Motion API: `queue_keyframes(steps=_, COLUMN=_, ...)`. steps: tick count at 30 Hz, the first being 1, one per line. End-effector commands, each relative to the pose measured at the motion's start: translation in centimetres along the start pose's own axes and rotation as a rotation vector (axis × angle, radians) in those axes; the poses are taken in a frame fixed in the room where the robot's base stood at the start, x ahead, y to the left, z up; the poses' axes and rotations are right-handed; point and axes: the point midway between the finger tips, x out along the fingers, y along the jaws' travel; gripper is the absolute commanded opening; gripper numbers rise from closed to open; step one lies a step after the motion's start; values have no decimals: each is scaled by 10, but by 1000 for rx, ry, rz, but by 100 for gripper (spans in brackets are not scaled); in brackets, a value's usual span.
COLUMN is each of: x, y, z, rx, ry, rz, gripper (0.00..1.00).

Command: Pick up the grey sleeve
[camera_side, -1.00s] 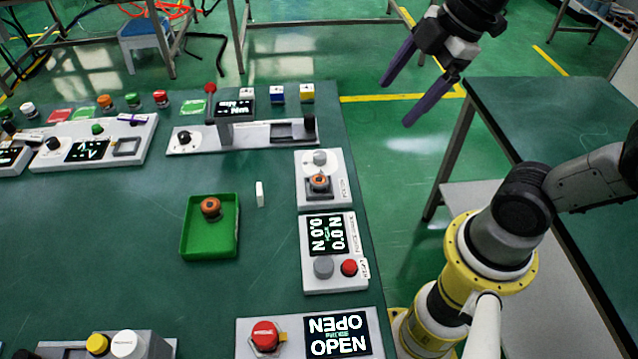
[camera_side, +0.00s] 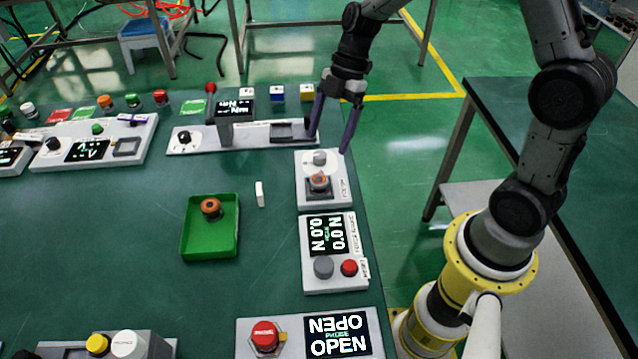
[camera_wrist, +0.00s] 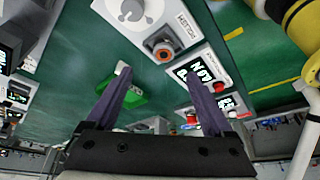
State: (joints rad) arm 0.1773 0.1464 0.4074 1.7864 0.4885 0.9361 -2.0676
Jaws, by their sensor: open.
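A grey round piece (camera_side: 320,157) sits at the back of the light fixture plate (camera_side: 337,201); in the wrist view a grey round piece (camera_wrist: 131,10) shows at the top edge, partly cut off. Another grey round piece (camera_side: 323,266) sits beside a red button on the display unit in front. I cannot tell for sure which is the sleeve. An orange-and-dark ring part (camera_side: 319,182) sits on the fixture plate's dark block. My gripper (camera_side: 328,145) is open and empty, fingers pointing down, above the back of the fixture plate; its fingers also show in the wrist view (camera_wrist: 160,76).
A green tray (camera_side: 184,246) holds an orange-topped part (camera_side: 210,207). A small white block (camera_side: 260,194) stands beside it. A long unit with a raised display (camera_side: 236,108) lies behind. A unit reading OPEN (camera_side: 338,336) is in front. Left-centre table is clear.

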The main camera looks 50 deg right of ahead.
Motion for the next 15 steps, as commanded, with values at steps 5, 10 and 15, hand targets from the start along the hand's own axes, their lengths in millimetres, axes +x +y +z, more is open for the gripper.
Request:
queue_keyframes(steps=5, x=32, y=-1, z=0, rx=-1, ry=0, rz=-4, gripper=86)
queue_keyframes(steps=10, x=45, y=0, z=0, rx=-1, ry=-1, rz=0, gripper=86)
queue_keyframes(steps=15, x=59, y=-4, z=1, rx=0, ry=-1, rz=-3, gripper=86)
